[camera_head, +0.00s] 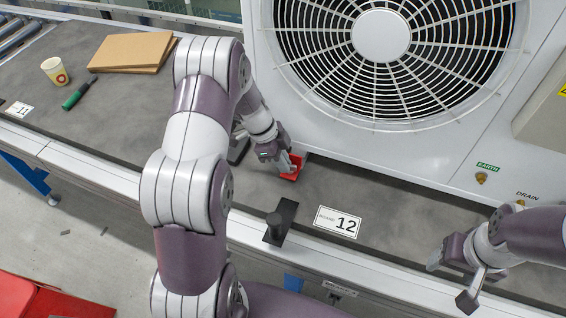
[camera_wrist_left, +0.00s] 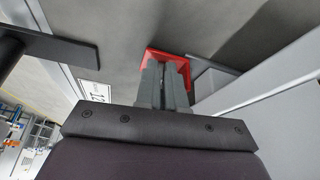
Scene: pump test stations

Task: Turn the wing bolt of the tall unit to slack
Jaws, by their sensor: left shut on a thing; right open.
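The tall unit (camera_head: 300,110) is a large white housing with a round fan grille at the back. At its lower left front corner is a red part (camera_head: 296,172), low over the bench. My left gripper (camera_head: 287,164) reaches down there and is shut. In the left wrist view its two grey fingers (camera_wrist_left: 165,85) are close together, with the red part (camera_wrist_left: 168,53) showing around their tips. The wing bolt in their grip is hidden; its angle cannot be told. My right gripper (camera_head: 457,284) is open and empty at the lower right, in front of the unit.
A black post on a plate (camera_head: 280,222) stands at the bench's front edge, beside a "12" label (camera_head: 337,222). The grey bench is bare between these and my left arm.

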